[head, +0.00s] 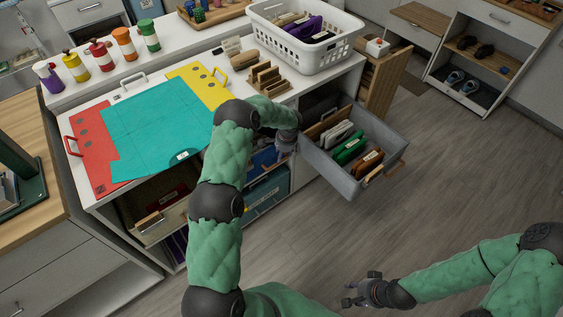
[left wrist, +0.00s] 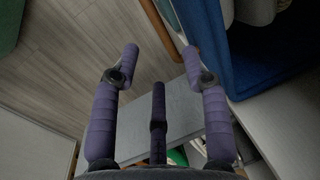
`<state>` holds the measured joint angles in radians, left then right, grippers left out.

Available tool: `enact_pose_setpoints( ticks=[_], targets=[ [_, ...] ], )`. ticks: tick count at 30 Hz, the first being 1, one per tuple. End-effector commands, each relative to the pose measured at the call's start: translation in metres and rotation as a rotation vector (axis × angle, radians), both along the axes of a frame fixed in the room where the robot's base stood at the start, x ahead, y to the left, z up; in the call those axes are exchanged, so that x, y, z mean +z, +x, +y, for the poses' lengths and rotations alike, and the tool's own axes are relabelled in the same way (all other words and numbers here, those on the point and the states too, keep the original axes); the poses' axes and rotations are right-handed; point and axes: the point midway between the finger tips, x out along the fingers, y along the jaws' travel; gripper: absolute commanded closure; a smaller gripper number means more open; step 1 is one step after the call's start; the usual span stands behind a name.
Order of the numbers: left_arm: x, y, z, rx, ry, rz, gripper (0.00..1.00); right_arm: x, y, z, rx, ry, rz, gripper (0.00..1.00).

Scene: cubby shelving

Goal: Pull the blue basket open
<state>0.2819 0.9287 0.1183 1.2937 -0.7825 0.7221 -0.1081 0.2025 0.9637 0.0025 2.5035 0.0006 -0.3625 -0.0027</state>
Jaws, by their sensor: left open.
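The blue basket (head: 262,160) sits in a cubby under the worktop, partly hidden behind my left arm. In the left wrist view, a blue fabric wall and rim (left wrist: 240,62) fill the upper right, with pale items inside. My left gripper (head: 285,146) is at the cubby front, close to the basket, between it and the pulled-out grey drawer. Its fingers are spread and empty in the left wrist view (left wrist: 160,54), with the right fingertip near the blue rim; contact cannot be told. My right gripper (head: 360,289) is open and empty above the floor.
The grey drawer (head: 332,172) with files sticks out just right of my left gripper. A teal and blue bin (head: 266,190) sits below the blue basket. A white basket (head: 335,57) and coloured mats (head: 150,128) are on the worktop. The floor in front is clear.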

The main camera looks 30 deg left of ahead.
Motion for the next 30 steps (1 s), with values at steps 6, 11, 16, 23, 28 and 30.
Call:
enact_pose_setpoints(
  ticks=[6, 11, 16, 23, 28, 30],
  targets=[
    [-0.042, 0.002, 0.007, 0.001, -0.002, 0.001, 0.54, -0.019, 0.0, 0.0, 0.0, 0.0, 0.0, 0.6],
    [-0.059, 0.004, 0.01, 0.002, -0.001, 0.0, 0.54, -0.026, 0.0, 0.0, 0.0, 0.0, 0.0, 0.6],
    [-0.067, 0.005, 0.012, 0.001, -0.001, -0.001, 0.54, -0.028, 0.0, 0.0, 0.0, 0.0, 0.0, 0.6],
    [-0.067, 0.005, 0.012, 0.001, -0.001, -0.001, 0.54, -0.028, 0.0, 0.0, 0.0, 0.0, 0.0, 0.6],
    [-0.067, 0.005, 0.012, 0.001, -0.001, -0.001, 0.85, -0.028, 0.0, 0.0, 0.0, 0.0, 0.0, 0.6],
    [-0.067, 0.005, 0.012, 0.001, -0.001, -0.001, 1.0, -0.028, 0.0, 0.0, 0.0, 0.0, 0.0, 0.6]
  ],
)
